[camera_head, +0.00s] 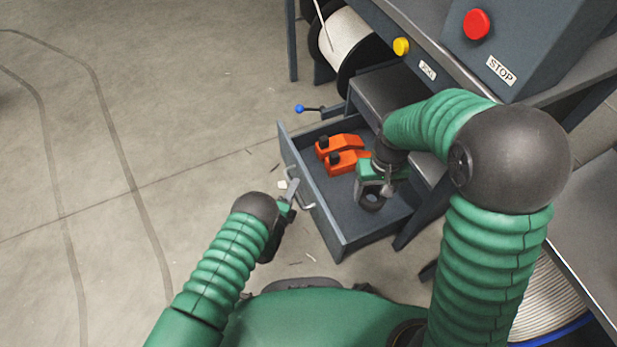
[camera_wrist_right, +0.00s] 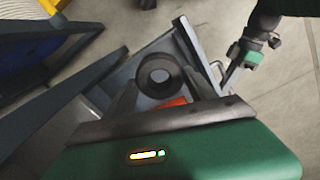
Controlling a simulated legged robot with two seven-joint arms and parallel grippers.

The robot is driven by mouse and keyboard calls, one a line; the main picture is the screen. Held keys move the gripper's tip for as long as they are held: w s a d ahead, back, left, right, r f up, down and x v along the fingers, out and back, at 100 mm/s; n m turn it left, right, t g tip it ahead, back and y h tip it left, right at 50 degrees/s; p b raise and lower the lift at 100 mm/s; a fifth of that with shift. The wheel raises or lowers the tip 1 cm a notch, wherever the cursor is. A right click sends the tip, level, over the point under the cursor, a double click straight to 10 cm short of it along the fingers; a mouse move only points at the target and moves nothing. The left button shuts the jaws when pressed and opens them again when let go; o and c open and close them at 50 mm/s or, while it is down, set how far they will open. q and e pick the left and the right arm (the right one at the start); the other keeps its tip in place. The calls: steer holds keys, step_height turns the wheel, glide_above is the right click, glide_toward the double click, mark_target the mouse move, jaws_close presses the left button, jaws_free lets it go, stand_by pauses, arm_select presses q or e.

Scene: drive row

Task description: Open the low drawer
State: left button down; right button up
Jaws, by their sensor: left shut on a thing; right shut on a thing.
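The low drawer (camera_head: 329,232) stands pulled out from under the bench, its inside showing. It holds two orange tools with black knobs (camera_head: 346,157) and a black ring-shaped roll (camera_head: 372,203). My left gripper (camera_head: 292,191) is shut on the bar handle (camera_head: 308,205) on the drawer's outer front face. The handle also shows in the right wrist view (camera_wrist_right: 215,67). My right gripper (camera_head: 374,190) reaches down into the drawer and is shut on the black roll, which shows between its fingers in the right wrist view (camera_wrist_right: 158,76).
The bench (camera_head: 440,45) above carries a red button (camera_head: 477,24), a yellow button (camera_head: 401,46) and a STOP label. A white cable reel (camera_head: 347,40) stands behind, and another reel (camera_head: 548,305) at lower right. A blue-knobbed lever (camera_head: 300,109) sticks out beside the drawer. Floor at left is clear.

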arm_select(q)
steer(key=shift+s+a+f+p, duration=0.1)
steer(key=shift+s+a+p, duration=0.15)
steer(key=shift+a, duration=0.55)
steer(key=shift+s+a+p, duration=0.15)
steer(key=shift+s+a, duration=0.25)
steer(key=shift+a, duration=0.45)
steer(key=shift+s+a+f+p, duration=0.1)
steer(key=shift+s+a+p, duration=0.15)
steer(key=shift+a, duration=0.55)
steer(key=c, duration=1.4)
jaws_free()
steer(key=shift+r, duration=0.1)
steer(key=p+v, duration=0.5)
steer(key=v, duration=0.7)
